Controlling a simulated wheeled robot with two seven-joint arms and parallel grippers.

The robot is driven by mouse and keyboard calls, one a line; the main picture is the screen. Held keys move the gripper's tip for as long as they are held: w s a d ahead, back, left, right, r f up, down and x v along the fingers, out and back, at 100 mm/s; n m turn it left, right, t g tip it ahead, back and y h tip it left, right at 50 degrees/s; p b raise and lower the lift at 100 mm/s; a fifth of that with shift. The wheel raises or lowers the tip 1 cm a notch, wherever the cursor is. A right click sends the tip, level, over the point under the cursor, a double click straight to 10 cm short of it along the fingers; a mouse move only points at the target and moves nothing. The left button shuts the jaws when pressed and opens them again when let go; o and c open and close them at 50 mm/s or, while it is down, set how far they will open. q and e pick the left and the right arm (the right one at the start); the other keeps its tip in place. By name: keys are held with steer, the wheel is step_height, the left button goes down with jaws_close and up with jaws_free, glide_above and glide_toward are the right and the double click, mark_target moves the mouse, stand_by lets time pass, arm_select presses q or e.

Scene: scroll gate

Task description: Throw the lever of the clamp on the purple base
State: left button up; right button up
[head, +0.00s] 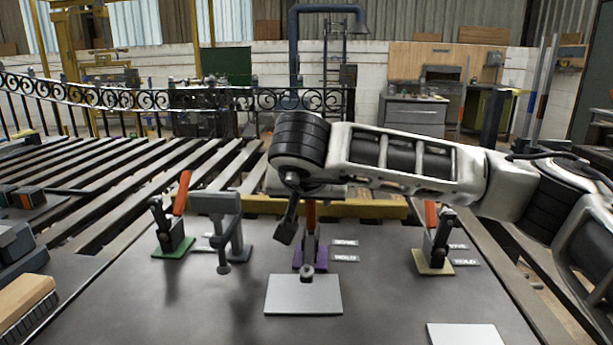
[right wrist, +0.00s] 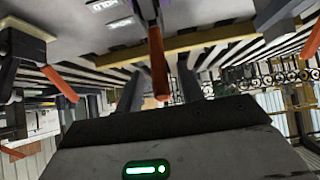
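The clamp on the purple base (head: 322,258) stands mid-table behind a pale plate. Its orange-red lever (head: 311,216) points up in the head view, partly hidden by my right arm and gripper. My right gripper (head: 288,232) hangs just left of the lever in the head view. In the right wrist view the lever (right wrist: 158,65) extends between the two dark fingers of my right gripper (right wrist: 160,90). The fingers are apart, with gaps seen on both sides of the lever. Whether either finger touches it cannot be told. My left gripper is not in view.
A clamp on a green base (head: 174,248) and a grey C-shaped frame (head: 222,215) stand left. A clamp on a yellowish base (head: 434,262) stands right. Pale plates (head: 303,295) lie in front. White labels (head: 345,258) lie beside the purple base.

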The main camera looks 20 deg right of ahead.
steer(key=v, duration=1.3)
steer(key=shift+r, duration=0.1)
